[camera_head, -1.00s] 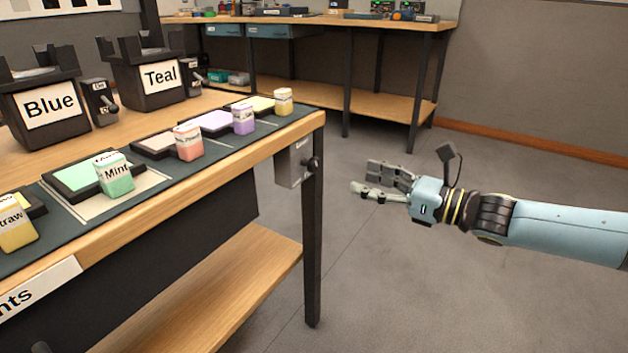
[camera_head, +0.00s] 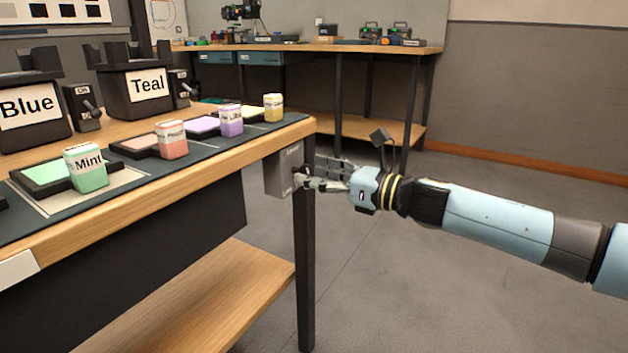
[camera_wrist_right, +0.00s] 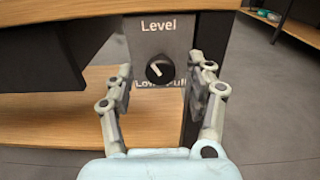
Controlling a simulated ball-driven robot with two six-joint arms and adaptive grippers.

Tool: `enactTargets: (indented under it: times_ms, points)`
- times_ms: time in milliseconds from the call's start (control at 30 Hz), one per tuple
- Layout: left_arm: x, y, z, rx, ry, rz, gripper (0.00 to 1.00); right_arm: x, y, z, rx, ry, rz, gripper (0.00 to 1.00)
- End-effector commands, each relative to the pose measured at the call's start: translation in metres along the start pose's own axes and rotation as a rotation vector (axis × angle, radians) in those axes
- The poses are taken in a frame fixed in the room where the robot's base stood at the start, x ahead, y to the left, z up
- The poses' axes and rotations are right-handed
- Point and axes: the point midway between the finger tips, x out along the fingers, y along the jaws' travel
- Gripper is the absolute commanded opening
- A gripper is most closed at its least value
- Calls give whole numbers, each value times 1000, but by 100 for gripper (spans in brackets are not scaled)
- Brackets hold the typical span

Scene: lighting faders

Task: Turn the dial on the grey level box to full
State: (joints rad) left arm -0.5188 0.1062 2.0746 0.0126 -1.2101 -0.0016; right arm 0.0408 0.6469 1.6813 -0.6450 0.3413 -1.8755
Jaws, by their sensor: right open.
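The grey level box (camera_head: 283,173) hangs under the table's right front corner, by the leg. In the right wrist view, the box (camera_wrist_right: 158,40) reads "Level" above a round black dial (camera_wrist_right: 160,69). A light pointer mark on the dial points to the upper left. Below the dial are partly covered labels that look like "Low" and "Full". My right gripper (camera_head: 308,177) is open in front of the box; in the right wrist view its fingers (camera_wrist_right: 163,88) stand on either side of the dial, with gaps to it. In the head view the fingers hide the dial. My left gripper is not in view.
The table (camera_head: 228,152) edge runs just above the box, and its black leg (camera_head: 305,270) stands close by. Mint (camera_head: 86,168), peach (camera_head: 172,139), lilac (camera_head: 231,120) and yellow (camera_head: 273,107) blocks stand on top. Open floor lies to the right.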

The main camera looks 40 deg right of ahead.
Motion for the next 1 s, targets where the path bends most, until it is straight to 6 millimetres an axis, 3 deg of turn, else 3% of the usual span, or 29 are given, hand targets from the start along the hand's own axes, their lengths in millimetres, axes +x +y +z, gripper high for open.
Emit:
enactTargets:
  times_ms: [400,800,1000]
  points:
    - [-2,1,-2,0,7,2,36,6,0,0,0,1,-1,53]
    - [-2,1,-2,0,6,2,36,6,0,0,0,1,-1,1]
    - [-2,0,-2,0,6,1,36,6,0,0,12,1,-1,0]
